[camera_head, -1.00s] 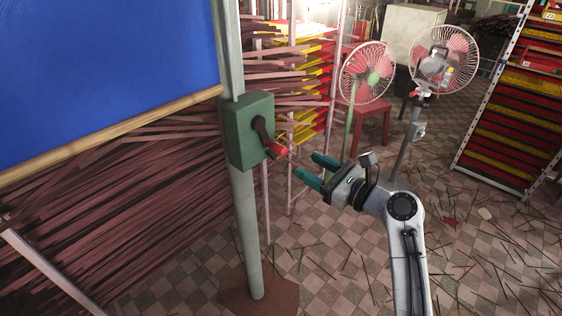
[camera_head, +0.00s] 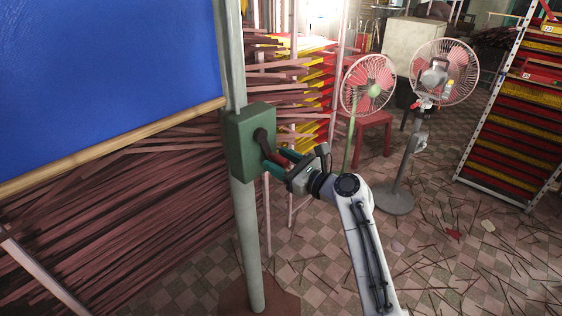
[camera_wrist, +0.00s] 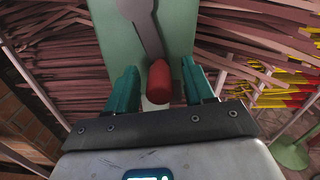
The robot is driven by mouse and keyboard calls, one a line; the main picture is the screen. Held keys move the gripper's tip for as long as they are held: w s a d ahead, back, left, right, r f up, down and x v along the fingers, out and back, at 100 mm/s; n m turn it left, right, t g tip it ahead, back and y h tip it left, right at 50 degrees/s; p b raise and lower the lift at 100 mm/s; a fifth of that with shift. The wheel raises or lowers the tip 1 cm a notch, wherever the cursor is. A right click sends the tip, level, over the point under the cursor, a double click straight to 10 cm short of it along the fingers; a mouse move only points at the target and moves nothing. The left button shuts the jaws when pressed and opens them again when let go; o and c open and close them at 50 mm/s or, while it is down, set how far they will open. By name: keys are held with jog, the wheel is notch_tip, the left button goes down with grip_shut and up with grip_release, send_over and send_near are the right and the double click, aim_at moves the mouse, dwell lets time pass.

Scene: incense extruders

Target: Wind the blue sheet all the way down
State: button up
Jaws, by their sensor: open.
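The blue sheet (camera_head: 110,80) hangs at the upper left in the head view, with a wooden bar (camera_head: 120,145) along its lower edge. A green winder box (camera_head: 247,138) is fixed to a pale post (camera_head: 245,225). Its dark crank arm (camera_head: 264,142) slants down to the right; the arm also shows in the wrist view (camera_wrist: 143,25). The red crank handle (camera_wrist: 159,82) lies between the two teal fingers of my gripper (camera_wrist: 161,88). The gripper is open, with gaps beside the handle. In the head view my gripper (camera_head: 276,166) partly hides the handle.
Bundles of reddish sticks (camera_head: 110,220) fill the space behind the post. Two fans, one green-hubbed (camera_head: 368,86) and one grey (camera_head: 440,75), stand at the back. A rack (camera_head: 515,110) is at the right. Thin sticks litter the tiled floor.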

jog(key=shift+c, duration=0.2)
grip_shut()
dwell(0.4)
